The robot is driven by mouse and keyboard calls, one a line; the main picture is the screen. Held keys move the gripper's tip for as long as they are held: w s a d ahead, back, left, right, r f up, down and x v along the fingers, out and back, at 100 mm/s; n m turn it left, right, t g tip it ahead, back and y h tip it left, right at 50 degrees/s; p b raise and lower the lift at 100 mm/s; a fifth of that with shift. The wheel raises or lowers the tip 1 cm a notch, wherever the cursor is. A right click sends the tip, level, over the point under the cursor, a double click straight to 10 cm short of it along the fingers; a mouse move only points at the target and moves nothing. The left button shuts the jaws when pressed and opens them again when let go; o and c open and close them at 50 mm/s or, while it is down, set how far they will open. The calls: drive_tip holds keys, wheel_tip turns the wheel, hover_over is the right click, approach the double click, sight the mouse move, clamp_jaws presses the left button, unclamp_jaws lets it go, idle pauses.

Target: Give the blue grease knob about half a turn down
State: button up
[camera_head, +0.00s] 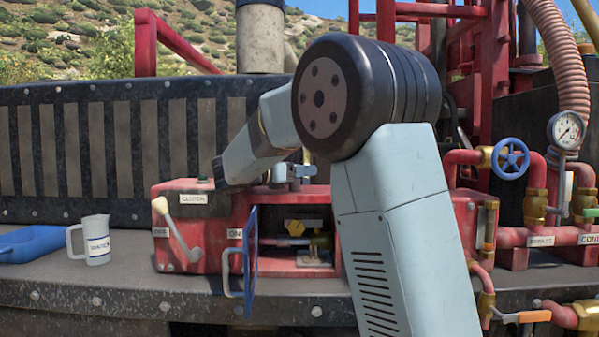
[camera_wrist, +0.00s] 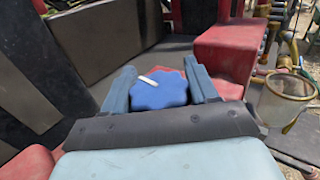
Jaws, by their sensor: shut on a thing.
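The blue grease knob (camera_wrist: 160,91) has a scalloped rim and a white pointer mark on top, which points to the upper left in the wrist view. My gripper (camera_wrist: 162,88) has one finger on each side of the knob and is shut on it. In the head view my gripper (camera_head: 293,172) is low over the top of the red box (camera_head: 180,230). The knob cannot be made out there, behind my gripper and arm.
The box's blue door (camera_head: 250,262) stands open, with a yellow handle (camera_head: 294,226) inside. A white lever (camera_head: 176,229) is on its left front. A white jug (camera_head: 92,240) and blue tray (camera_head: 35,243) stand left. Red pipes, a gauge (camera_head: 566,130) and a blue handwheel (camera_head: 511,155) are right.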

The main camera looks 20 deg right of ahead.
drive_tip(key=shift+m+g, duration=0.5)
drive_tip(key=shift+g, duration=0.3)
drive_tip(key=shift+r+g+h, duration=0.15)
drive_tip(key=shift+g+h, duration=0.15)
drive_tip(key=o, duration=1)
drive_tip(key=shift+c, duration=0.2)
drive_tip(key=shift+r, duration=0.35)
drive_tip(key=r, duration=0.2)
drive_tip(key=shift+s+r, duration=0.2)
drive_tip(key=shift+r, duration=0.15)
drive_tip(key=s+r, duration=0.9)
drive_tip(key=s, duration=0.4)
drive_tip(key=shift+s+a+r, duration=0.15)
drive_tip(key=shift+s, duration=0.2)
